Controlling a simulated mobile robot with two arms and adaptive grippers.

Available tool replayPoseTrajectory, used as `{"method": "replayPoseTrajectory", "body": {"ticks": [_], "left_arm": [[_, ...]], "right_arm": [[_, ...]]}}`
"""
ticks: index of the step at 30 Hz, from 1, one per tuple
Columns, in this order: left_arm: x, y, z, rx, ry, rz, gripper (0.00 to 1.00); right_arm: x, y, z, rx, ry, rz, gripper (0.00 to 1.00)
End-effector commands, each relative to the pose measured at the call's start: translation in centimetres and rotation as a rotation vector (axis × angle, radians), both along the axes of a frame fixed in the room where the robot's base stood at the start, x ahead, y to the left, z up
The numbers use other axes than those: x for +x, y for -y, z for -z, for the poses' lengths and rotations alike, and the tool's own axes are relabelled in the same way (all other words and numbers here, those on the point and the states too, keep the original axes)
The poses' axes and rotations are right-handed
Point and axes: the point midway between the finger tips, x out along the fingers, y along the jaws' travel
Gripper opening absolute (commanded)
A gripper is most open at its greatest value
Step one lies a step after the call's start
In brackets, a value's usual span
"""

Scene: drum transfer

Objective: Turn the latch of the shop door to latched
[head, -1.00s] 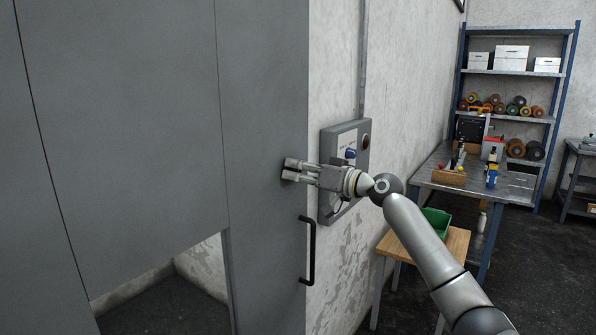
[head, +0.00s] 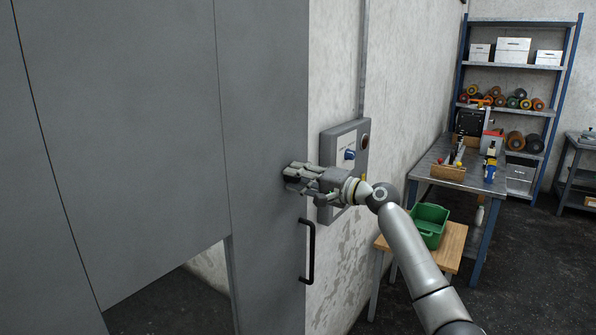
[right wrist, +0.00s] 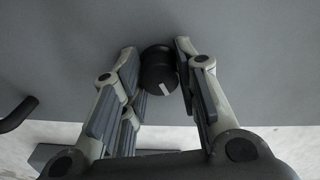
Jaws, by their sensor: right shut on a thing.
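The grey shop door (head: 140,130) fills the left of the head view, with a black bar handle (head: 308,252) low near its right edge. The latch (right wrist: 158,72) shows in the right wrist view as a black round knob with a pale mark on its face. My right gripper (head: 292,176) is at the door above the handle. In the wrist view its fingers (right wrist: 160,75) stand on both sides of the knob and are shut on it. In the head view the gripper hides the knob. My left gripper is not in view.
A grey wall panel (head: 362,147) with a blue knob is just right of the door, behind my right gripper. A green bin (head: 430,222) stands on a small wooden table (head: 456,240). A workbench (head: 425,172) and a shelf (head: 518,67) stand farther back.

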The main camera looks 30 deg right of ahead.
Motion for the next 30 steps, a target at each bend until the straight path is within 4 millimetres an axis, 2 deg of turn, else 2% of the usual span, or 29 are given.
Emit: {"method": "replayPoseTrajectory", "body": {"ticks": [3, 15, 30], "left_arm": [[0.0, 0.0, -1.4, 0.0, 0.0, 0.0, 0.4], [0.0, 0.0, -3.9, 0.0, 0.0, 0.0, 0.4], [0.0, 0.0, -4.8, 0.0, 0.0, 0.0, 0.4]], "right_arm": [[0.0, 0.0, -0.4, 0.103, -0.042, 0.001, 0.05], [0.0, 0.1, -0.2, 0.373, -0.154, 0.002, 0.05], [0.0, 0.1, 0.0, 0.483, -0.198, 0.003, 0.05]]}}
